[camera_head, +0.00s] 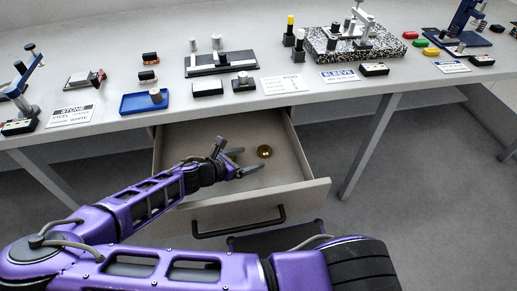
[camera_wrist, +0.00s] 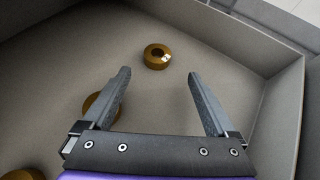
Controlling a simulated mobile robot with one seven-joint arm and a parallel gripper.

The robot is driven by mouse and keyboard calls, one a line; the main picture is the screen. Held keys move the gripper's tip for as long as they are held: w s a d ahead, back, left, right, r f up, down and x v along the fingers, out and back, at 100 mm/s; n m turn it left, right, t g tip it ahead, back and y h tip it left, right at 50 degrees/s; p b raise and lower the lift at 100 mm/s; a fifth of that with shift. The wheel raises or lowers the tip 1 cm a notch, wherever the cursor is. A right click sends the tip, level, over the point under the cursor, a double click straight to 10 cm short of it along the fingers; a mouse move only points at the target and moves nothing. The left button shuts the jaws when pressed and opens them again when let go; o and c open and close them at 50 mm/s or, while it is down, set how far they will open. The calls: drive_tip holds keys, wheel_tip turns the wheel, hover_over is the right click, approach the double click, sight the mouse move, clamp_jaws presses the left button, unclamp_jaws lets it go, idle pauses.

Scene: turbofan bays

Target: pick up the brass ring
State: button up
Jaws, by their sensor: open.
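A brass ring (camera_wrist: 153,64) lies flat on the floor of an open drawer, just ahead of my fingertips in the wrist view. A brass-coloured piece (camera_head: 264,152) also shows in the drawer in the head view. My gripper (camera_wrist: 159,74) is open and empty, its two fingers spread wide and pointing toward the ring. In the head view my gripper (camera_head: 250,159) is inside the drawer space. A second brass piece (camera_wrist: 96,104) is partly hidden behind my left finger. A third (camera_wrist: 22,175) is cut off at the lower left edge.
The drawer (camera_head: 313,184) has raised walls on its sides and front, with a dark handle (camera_head: 238,221). The bench top (camera_head: 230,110) overhangs its back, with a blue tray (camera_head: 130,104) and several tools on it. The drawer floor around the ring is clear.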

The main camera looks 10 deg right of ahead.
sight(263, 151)
drive_tip(key=x, duration=0.4)
drive_tip(key=b+x, duration=0.1)
drive_tip(key=x, duration=0.1)
drive_tip(key=shift+w+d+r, duration=0.15)
drive_tip(key=shift+w+r, duration=0.05)
drive_tip(key=shift+w, duration=0.2)
clamp_jaws()
